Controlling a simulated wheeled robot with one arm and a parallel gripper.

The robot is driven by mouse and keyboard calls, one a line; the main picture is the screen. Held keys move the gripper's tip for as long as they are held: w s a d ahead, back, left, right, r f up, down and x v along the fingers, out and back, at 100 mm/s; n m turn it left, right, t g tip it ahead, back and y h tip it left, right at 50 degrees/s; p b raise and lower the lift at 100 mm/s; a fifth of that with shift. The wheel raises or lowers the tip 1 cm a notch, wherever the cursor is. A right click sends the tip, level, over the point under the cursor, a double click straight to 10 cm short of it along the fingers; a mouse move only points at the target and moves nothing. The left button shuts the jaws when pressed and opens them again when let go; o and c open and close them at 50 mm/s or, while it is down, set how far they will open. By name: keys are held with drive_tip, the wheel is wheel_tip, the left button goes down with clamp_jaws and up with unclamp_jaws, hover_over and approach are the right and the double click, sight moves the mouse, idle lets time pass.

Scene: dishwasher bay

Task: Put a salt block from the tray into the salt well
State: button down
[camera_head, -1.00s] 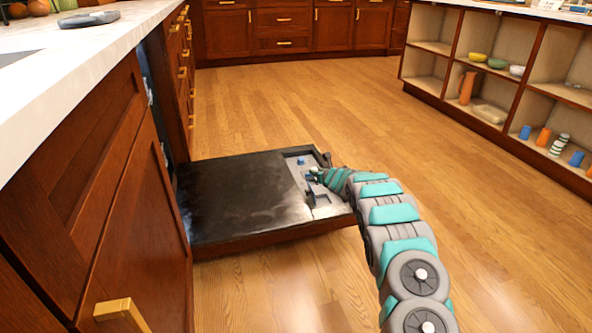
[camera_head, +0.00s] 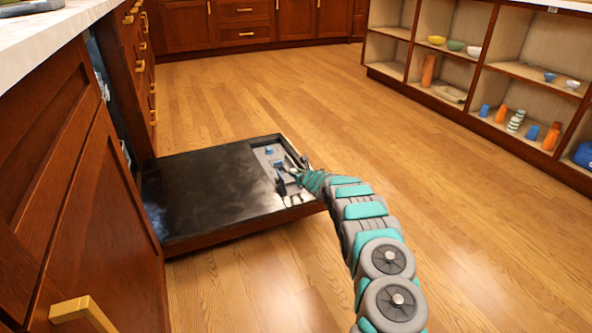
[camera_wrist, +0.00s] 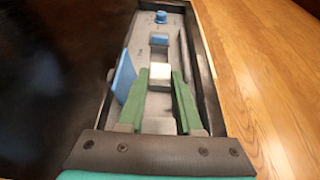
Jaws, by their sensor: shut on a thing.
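In the wrist view a small white salt block (camera_wrist: 160,71) sits between the tips of my gripper's green fingers (camera_wrist: 160,84). The fingers are shut on it above a grey panel (camera_wrist: 156,113). A blue square piece (camera_wrist: 159,40) lies farther along the panel, with a blue knob (camera_wrist: 161,17) beyond. I cannot tell which opening is the salt well. In the head view my gripper (camera_head: 294,172) is small and low over the panel.
The dark dishwasher door (camera_head: 215,190) lies open, with the grey panel near its outer end. A raised black rim (camera_wrist: 199,50) borders the panel. Wooden cabinets (camera_head: 95,190) stand at left, and open shelves (camera_head: 480,65) at right. The wooden floor (camera_head: 245,95) is clear.

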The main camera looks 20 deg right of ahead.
wheel_tip(320, 180, down, 2)
drive_tip(key=shift+f, duration=0.2)
wheel_tip(320, 180, down, 3)
drive_tip(key=b, duration=0.4)
drive_tip(key=shift+f, duration=0.15)
idle(0.4)
drive_tip(key=shift+f, duration=0.55)
idle(1.0)
drive_tip(key=c, duration=0.5)
unclamp_jaws()
drive_tip(key=shift+r+p, duration=0.35)
drive_tip(key=shift+r, duration=3.15)
